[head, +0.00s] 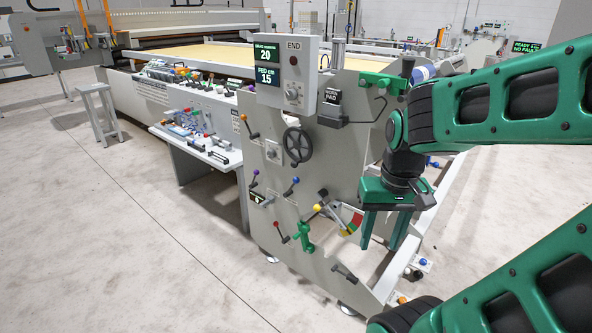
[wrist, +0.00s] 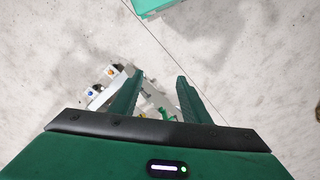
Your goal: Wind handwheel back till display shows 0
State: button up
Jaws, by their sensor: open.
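A dark spoked handwheel (head: 298,145) is on the face of the grey end panel in the head view. Above it, a control box (head: 303,75) carries a display reading 20 (head: 266,54) and one reading FED cm 15 (head: 268,88). A small dark counter (head: 257,199) sits lower left of the wheel; its figure is too small to read surely. My gripper (head: 380,246) points down to the right of and below the wheel, apart from it. Its fingers are apart and empty in the wrist view (wrist: 160,78), where the wheel is not seen.
Ball-knobbed levers stick out around the wheel, with a green clamp-like handle (head: 304,238) and a coloured quadrant (head: 349,220) below. A black pad holder (head: 335,108) juts out at upper right. A side table (head: 200,150) stands left. The floor (head: 130,240) in front is clear.

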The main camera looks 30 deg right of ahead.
jog(key=w+d+f+n+t+h, duration=0.1)
jog(key=w+d+f+t, duration=0.15)
jog(key=w, duration=0.75)
jog(key=w+d+f+t, duration=0.15)
jog(key=w+f, duration=0.25)
jog(key=w, duration=0.5)
jog(key=w+d+f+n+t+h, duration=0.1)
jog(key=w+d+f+t, duration=0.15)
jog(key=w, duration=0.75)
jog(key=n+t+h, duration=0.1)
jog(key=t+h, duration=0.1)
jog(key=t, duration=0.8)
send_near(295, 166)
jog(key=shift+s+a+f, duration=0.15)
jog(key=shift+s+a, duration=0.25)
jog(key=shift+s, duration=0.35)
jog(key=x, duration=0.5)
jog(key=shift+w+d+r, duration=0.2)
jog(key=shift+w+d, duration=0.05)
jog(key=shift+w, duration=0.1)
jog(key=shift+w+d+f, duration=0.1)
jog(key=shift+w+f, duration=0.05)
jog(key=shift+w, duration=0.35)
jog(key=shift+x, duration=1.95)
jog(key=shift+d, duration=0.1)
